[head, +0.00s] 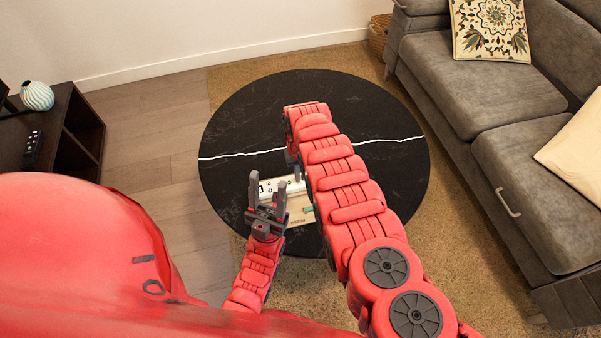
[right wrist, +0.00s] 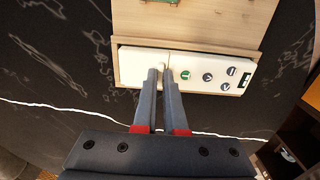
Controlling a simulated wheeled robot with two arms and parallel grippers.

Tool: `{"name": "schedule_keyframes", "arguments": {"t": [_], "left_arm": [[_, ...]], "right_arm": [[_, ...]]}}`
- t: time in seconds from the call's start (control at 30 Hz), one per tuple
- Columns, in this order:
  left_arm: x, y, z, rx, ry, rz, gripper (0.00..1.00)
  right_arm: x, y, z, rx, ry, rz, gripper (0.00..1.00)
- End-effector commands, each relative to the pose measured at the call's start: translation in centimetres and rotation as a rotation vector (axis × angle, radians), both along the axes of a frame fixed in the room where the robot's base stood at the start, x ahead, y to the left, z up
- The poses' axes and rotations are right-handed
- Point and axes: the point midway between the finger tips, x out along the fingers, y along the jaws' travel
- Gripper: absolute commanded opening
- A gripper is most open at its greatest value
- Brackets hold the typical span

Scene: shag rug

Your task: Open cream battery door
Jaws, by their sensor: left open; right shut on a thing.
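The cream battery door (right wrist: 138,62) is the plain left part of a cream panel set in a light wooden box. In the head view the wooden box (head: 301,202) lies on the black table, partly hidden by my arms. My left gripper (head: 267,184) is open, fingers upward, at the box's near left side. My right arm hides most of the right gripper in the head view.
The round black table (head: 240,120) has a white vein and is clear around the box. A grey sofa (head: 480,95) stands at the right, beyond a brown rug (head: 460,245). A dark cabinet (head: 75,135) with a vase (head: 37,96) is at the left.

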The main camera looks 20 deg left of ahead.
Motion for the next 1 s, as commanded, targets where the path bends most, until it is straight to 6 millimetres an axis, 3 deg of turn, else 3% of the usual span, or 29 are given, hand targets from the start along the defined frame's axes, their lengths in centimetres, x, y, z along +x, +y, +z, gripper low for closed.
{"name": "schedule_keyframes", "arguments": {"t": [0.13,0.43,0.77,0.8,0.87,1.0], "left_arm": [[0.0,0.0,0.1,0.000,0.000,0.000,0.50],[0.0,0.0,0.3,0.000,0.000,0.000,0.50],[0.0,0.0,0.3,0.000,0.000,0.000,0.50],[0.0,0.0,0.3,0.000,0.000,0.000,0.50],[0.0,0.0,0.3,0.000,0.000,0.000,0.50],[0.0,0.0,0.3,0.000,0.000,0.000,0.50]], "right_arm": [[0.3,-0.4,0.0,0.000,0.000,-0.002,0.00],[3.0,-4.5,0.0,0.001,-0.002,-0.004,0.00],[3.2,-4.8,0.0,0.001,-0.001,-0.001,0.00],[3.2,-4.8,0.0,0.001,-0.001,-0.001,0.14],[3.2,-4.8,0.0,0.001,-0.001,-0.001,0.23],[3.2,-4.8,0.0,0.001,-0.001,-0.001,0.23]]}}
